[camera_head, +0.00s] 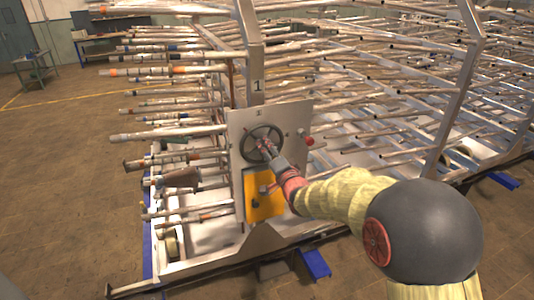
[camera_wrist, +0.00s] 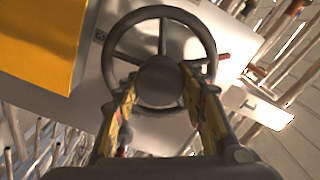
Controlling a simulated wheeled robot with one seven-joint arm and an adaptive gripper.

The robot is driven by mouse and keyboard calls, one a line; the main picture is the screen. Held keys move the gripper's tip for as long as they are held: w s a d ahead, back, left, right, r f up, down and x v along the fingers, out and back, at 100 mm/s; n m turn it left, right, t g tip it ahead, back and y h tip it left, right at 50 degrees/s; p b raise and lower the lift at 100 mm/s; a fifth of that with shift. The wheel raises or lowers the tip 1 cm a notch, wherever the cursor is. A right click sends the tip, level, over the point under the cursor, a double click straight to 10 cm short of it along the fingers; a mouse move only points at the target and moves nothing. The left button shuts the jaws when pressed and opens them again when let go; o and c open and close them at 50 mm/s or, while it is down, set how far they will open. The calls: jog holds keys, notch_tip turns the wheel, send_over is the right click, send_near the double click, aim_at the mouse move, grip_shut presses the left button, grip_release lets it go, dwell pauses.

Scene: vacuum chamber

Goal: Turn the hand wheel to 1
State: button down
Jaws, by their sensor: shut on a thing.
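The dark round hand wheel (camera_head: 243,148) is mounted on a pale metal plate (camera_head: 291,117) at the front of the pipe rack. In the wrist view its rim and spokes (camera_wrist: 160,13) show around a round central hub. My gripper (camera_head: 265,147) reaches the wheel from the lower right. In the wrist view my gripper (camera_wrist: 160,88) has one finger on each side of the hub, shut on it. The wheel's turn position cannot be read from these views.
A yellow panel (camera_head: 267,205) with a dark knob is below the wheel; it also shows at upper left in the wrist view (camera_wrist: 40,40). A red knob (camera_head: 308,140) sticks out right of the plate. Long pipes (camera_head: 170,133) jut out left. Open floor (camera_head: 70,200) lies left.

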jog(key=m, duration=0.3)
jog(key=shift+m+b, duration=0.3)
jog(key=shift+b, duration=0.05)
jog(key=shift+f+m, duration=0.1)
jog(key=shift+m, duration=1.9)
jog(key=c, duration=1.1)
grip_release()
jog(key=shift+o, duration=0.2)
jog(key=shift+f, duration=0.1)
jog(key=v, duration=1.2)
